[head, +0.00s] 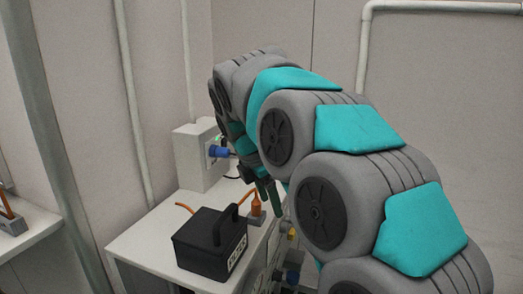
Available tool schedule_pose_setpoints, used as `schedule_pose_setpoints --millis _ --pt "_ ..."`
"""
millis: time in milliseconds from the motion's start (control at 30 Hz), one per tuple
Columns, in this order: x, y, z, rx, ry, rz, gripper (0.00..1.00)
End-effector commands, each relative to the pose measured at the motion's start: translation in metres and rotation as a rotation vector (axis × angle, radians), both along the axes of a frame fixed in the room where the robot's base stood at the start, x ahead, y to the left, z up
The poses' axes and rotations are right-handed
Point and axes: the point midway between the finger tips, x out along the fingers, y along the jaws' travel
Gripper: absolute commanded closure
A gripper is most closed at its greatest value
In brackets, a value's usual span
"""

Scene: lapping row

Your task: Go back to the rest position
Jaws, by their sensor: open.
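My arm reaches from the lower right up and over to the middle of the head view, and it hides part of the table behind it. My gripper (268,190) points downward at the end of the arm, above the right part of the white table (145,247). It is open. Its fingers look close to a small orange object (255,203) standing on a grey block. I cannot tell whether they touch it.
A black box with a handle (210,245) stands on the table, left of my gripper. A grey box with a blue connector (198,160) stands at the back. An orange piece (185,208) lies behind the black box. Another white surface (30,235) is at far left.

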Motion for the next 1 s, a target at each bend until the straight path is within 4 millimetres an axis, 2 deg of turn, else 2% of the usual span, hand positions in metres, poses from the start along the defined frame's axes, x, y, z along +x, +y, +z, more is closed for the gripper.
schedule_pose_setpoints --millis 33,200,367,500,700,800,900,1000 --pt "-0.016 -0.018 -0.005 0.022 0.001 -0.093 0.32" --pt "-0.072 -0.062 -0.029 0.1 -0.001 -0.44 0.32" --pt "-0.132 -0.097 -0.056 0.157 -0.002 -0.794 0.32" --pt "-0.19 -0.12 -0.083 0.194 -0.005 -1.122 0.32" --pt "-0.273 -0.14 -0.125 0.217 -0.012 -1.606 0.32" --pt "-0.307 -0.143 -0.143 0.212 -0.013 -1.81 0.32" --pt "-0.329 -0.143 -0.156 0.211 -0.019 -1.958 0.32" --pt "-0.342 -0.142 -0.164 0.205 -0.021 -2.044 0.32"
